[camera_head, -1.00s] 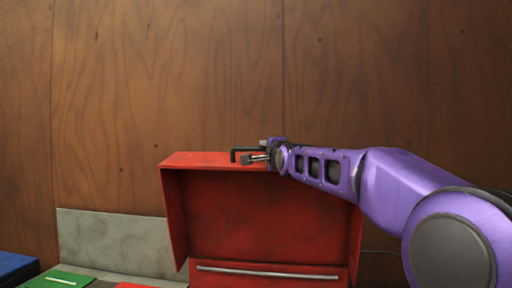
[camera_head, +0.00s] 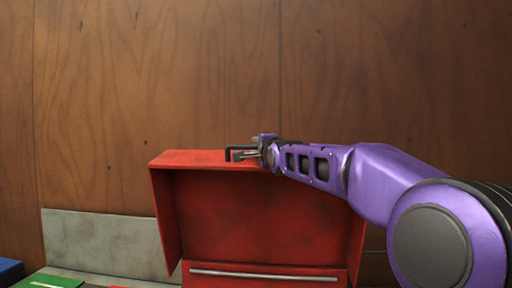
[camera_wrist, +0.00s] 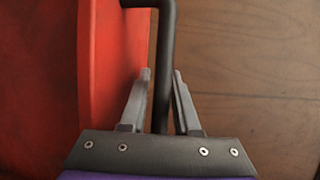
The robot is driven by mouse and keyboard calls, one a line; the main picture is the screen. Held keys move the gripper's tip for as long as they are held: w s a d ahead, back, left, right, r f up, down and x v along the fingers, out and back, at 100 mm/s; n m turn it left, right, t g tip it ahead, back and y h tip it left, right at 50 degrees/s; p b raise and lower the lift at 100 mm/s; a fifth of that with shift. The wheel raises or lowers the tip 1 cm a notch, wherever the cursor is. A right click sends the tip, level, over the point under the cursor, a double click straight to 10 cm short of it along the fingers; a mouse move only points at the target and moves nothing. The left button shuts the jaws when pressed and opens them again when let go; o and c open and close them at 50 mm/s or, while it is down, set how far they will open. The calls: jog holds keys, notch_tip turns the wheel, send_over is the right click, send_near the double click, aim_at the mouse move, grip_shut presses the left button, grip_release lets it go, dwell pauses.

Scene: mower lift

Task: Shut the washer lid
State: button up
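The washer lid (camera_head: 260,215) is a red, box-shaped cover standing raised, its hollow inside facing me. A black bar handle (camera_head: 228,153) sits on its top edge. My gripper (camera_head: 246,156) is at this handle, reaching in from the right. In the wrist view the handle (camera_wrist: 165,40) runs down between the two grey fingers of my gripper (camera_wrist: 161,76). Narrow gaps show beside the bar, so the fingers look open around it. The red lid (camera_wrist: 110,70) fills the left of that view. The washer's body is mostly below the picture.
A brown wooden wall (camera_head: 200,70) stands behind the lid. A low grey backsplash (camera_head: 105,240) is at the left. A green item (camera_head: 50,281) and a blue item (camera_head: 10,270) show at the lower left. A pale bar (camera_head: 265,275) crosses the red front below the lid.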

grip_shut()
dwell(1.2)
